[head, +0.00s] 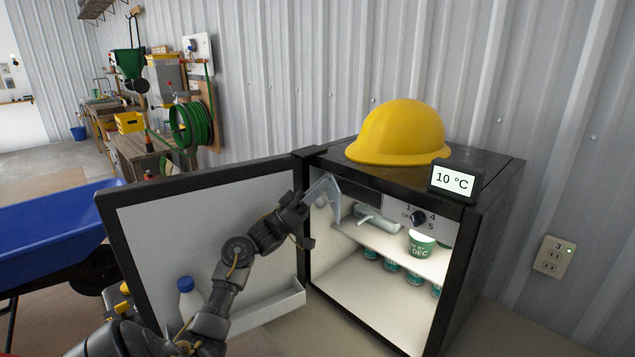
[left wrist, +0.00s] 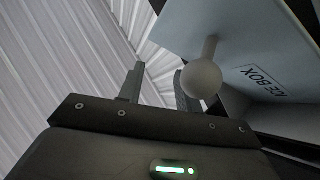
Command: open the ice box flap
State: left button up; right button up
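The small fridge (head: 490,240) stands with its door (head: 130,240) swung wide open to the left. The pale ice box flap (head: 324,192) stands out from the upper left of the interior, at an angle to the dark opening. My left gripper (head: 308,222) is beside the flap, partly hiding it. In the left wrist view, the flap (left wrist: 235,45) shows the "ICE BOX" lettering and a round knob (left wrist: 203,80). The left gripper (left wrist: 158,85) is open; the knob overlaps its right finger, and I cannot tell whether they touch. My right gripper is out of view.
A yellow hard hat (head: 400,135) and a temperature display (head: 453,180) reading 10 °C sit on the fridge. Green cans (head: 421,243) stand inside. A bottle (head: 190,298) is in the door shelf. A blue wheelbarrow (head: 45,230) is at left.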

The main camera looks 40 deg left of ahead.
pick_arm(q)
jog(key=s+d+r+b, duration=0.1)
jog(key=s+d+r, duration=0.7)
jog(key=s, duration=0.1)
jog(key=shift+s+d+r+b, duration=0.15)
jog(key=shift+s+d+b, duration=0.05)
jog(key=shift+b, duration=0.15)
